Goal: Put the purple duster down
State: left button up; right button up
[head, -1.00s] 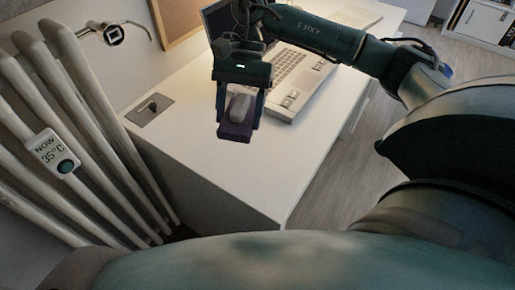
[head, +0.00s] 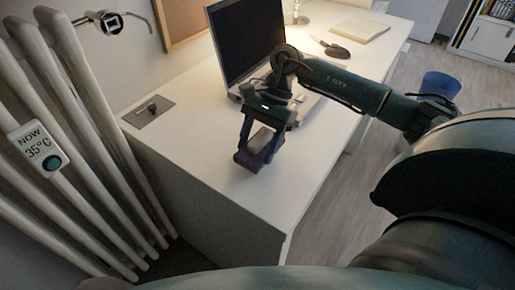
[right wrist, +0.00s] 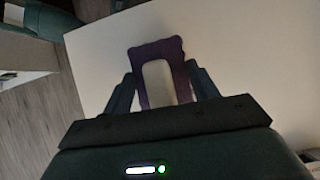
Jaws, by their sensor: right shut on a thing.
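The purple duster (head: 248,161) is in my right gripper (head: 258,148), over the near part of the white desk (head: 190,155). The right gripper points down and is shut on the duster. In the right wrist view the duster (right wrist: 143,92) sits between the two fingers (right wrist: 160,90), with its pale grey middle part facing the camera and the white desk top (right wrist: 230,50) behind it. I cannot tell whether the duster touches the desk top. My left gripper is not in view.
An open laptop (head: 247,40) stands behind the right gripper. A dark mouse-like object (head: 337,52) and a notebook (head: 360,28) lie farther back. A white radiator (head: 75,130) stands left of the desk. A blue bin (head: 440,88) is on the floor at right.

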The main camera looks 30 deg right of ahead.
jog(key=shift+f, duration=0.75)
jog(key=shift+f, duration=0.1)
jog(key=o, duration=0.9)
